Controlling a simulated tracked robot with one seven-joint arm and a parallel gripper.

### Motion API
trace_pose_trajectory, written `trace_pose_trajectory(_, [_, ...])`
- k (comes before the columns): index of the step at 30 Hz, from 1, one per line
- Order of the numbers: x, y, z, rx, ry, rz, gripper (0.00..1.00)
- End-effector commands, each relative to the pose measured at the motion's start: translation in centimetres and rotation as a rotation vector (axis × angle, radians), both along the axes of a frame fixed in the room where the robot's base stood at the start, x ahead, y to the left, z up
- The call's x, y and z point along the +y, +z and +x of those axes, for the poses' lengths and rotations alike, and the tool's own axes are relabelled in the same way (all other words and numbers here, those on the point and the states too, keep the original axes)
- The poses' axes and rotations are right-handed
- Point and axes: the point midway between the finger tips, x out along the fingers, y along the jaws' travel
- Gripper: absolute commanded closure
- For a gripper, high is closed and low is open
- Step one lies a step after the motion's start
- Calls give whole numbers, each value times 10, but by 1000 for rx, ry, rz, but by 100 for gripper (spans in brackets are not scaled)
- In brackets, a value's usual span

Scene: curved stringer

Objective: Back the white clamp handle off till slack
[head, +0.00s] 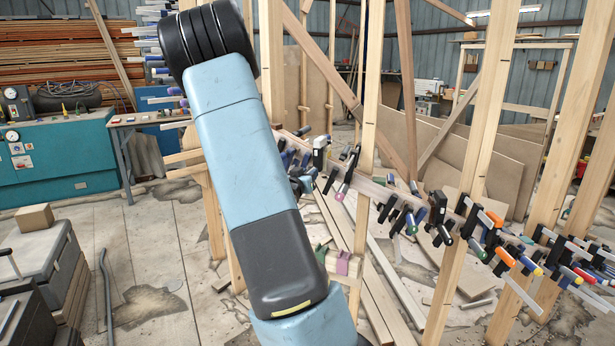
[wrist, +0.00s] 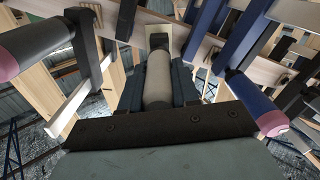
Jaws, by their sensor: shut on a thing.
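The white clamp handle (wrist: 158,78) stands upright in the middle of the wrist view, between the two dark fingers of my gripper (wrist: 158,88). The fingers are shut on it from both sides. Its far end meets a pale block-like part (wrist: 159,38) near the wooden stringer (wrist: 215,50). The curved stringer (head: 375,188) there runs rightward, lined with several clamps. How tight the clamp is cannot be told.
A dark handle with a pink end (wrist: 35,45) is close on the left in the wrist view. A blue handle with a pink end (wrist: 258,106) is close on the right. Upright timber posts (head: 478,160) stand along the stringer. Open concrete floor (head: 150,250) lies left.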

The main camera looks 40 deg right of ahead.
Motion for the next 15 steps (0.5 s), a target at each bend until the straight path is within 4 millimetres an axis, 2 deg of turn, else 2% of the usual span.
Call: trace_pose_trajectory(15, [1,-2,2,424,0,-204,100])
